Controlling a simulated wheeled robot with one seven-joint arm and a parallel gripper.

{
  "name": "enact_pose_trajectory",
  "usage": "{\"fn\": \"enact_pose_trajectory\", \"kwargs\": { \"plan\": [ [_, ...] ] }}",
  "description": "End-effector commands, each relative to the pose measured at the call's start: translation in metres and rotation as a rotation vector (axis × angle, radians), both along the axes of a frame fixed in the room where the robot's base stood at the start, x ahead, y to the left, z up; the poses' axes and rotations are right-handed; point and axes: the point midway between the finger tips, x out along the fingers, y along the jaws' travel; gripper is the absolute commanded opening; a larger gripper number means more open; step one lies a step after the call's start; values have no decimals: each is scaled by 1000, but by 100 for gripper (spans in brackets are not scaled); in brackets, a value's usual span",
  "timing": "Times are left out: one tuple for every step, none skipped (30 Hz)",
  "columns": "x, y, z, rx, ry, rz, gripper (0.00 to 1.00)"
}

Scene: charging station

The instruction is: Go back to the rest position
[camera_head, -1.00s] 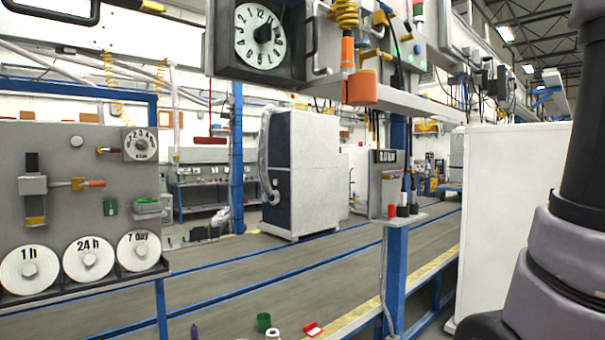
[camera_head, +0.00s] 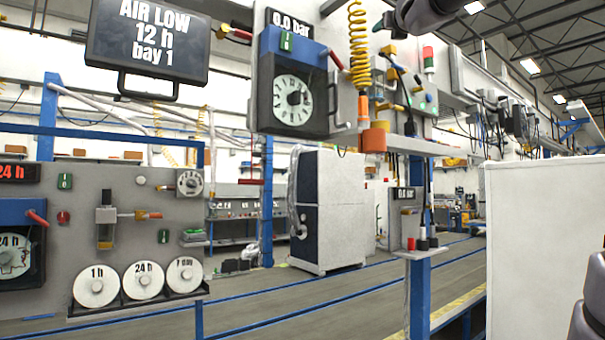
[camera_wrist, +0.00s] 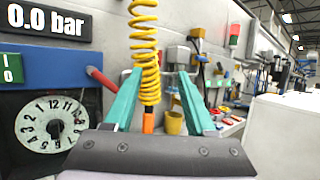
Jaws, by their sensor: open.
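My gripper (camera_wrist: 160,75) shows in the wrist view with its two teal fingers apart and nothing between them. In the head view, part of my arm (camera_head: 425,12) crosses the top edge, and another part shows at the lower right edge.
A dial unit (camera_head: 293,102) under a 0.0 bar display hangs on the wall station, with an orange cup (camera_head: 375,140) beside it. A panel (camera_head: 75,225) with round discs stands left. A white cabinet (camera_head: 545,240) stands right. The floor (camera_head: 290,300) between looks clear.

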Motion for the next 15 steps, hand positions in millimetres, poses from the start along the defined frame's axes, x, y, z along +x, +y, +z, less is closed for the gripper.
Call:
{"fn": "enact_pose_trajectory", "kwargs": {
  "plan": [
    [-1, 1, -7, -41, 10, -6, 56],
    [-1, 2, -10, -65, 16, -8, 56],
    [-2, 4, -14, -97, 23, -10, 56],
    [-2, 5, -18, -124, 28, -14, 56],
    [-3, 6, -21, -149, 33, -16, 56],
    [-4, 7, -26, -184, 40, -18, 56],
    [-5, 8, -30, -215, 47, -22, 56],
    [-5, 9, -35, -244, 53, -22, 56],
    [-6, 11, -41, -288, 62, -26, 56],
    [-7, 12, -47, -325, 71, -27, 56],
    [-8, 14, -53, -361, 78, -29, 56],
    [-10, 15, -62, -420, 89, -32, 56],
    [-11, 17, -69, -464, 98, -32, 56],
    [-12, 18, -78, -517, 109, -33, 56],
    [-15, 20, -90, -589, 122, -34, 56]
  ]
}}
